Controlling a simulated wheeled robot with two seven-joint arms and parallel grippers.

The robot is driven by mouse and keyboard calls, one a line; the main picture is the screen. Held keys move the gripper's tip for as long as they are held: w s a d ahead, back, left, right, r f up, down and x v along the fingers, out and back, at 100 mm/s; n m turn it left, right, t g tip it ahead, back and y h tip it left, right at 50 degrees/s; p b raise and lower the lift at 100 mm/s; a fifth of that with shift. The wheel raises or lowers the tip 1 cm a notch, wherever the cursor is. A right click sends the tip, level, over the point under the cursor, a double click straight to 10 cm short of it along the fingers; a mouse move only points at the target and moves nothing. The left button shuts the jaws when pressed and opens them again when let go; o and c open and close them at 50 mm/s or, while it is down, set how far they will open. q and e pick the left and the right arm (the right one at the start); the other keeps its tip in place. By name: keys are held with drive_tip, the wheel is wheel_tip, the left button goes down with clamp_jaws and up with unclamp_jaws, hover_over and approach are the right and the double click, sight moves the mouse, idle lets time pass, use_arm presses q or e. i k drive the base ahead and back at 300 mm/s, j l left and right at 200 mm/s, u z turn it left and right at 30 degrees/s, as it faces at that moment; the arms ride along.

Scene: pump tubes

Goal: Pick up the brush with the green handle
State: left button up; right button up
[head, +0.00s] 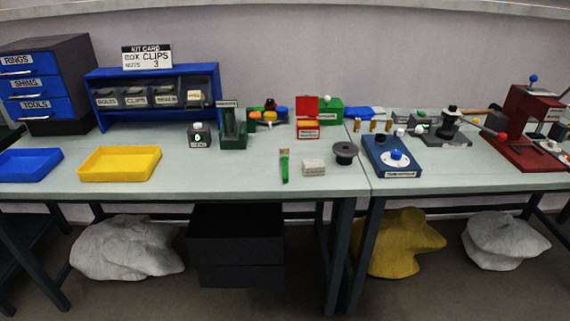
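The brush with the green handle (285,172) lies on the bench near its front edge, left of the seam between the two tables. Its green end points toward the front edge and its paler end points to the back. Nothing touches it. Neither of my grippers shows in the head view.
A pale stacked block (314,167) and a dark round spool (345,152) are close right of the brush. A dark green stand (233,131) and a small grey box (199,136) are behind left. A yellow tray (121,176) is farther left. The bench between tray and brush is clear.

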sight(284, 152)
drive_tip(key=i+j, duration=0.2)
drive_tip(key=i, duration=0.2)
drive_tip(key=i+j, duration=0.2)
drive_tip(key=i, duration=0.2)
drive_tip(key=i+j, duration=0.2)
drive_tip(key=i, duration=0.25)
drive_tip(key=z, duration=0.05)
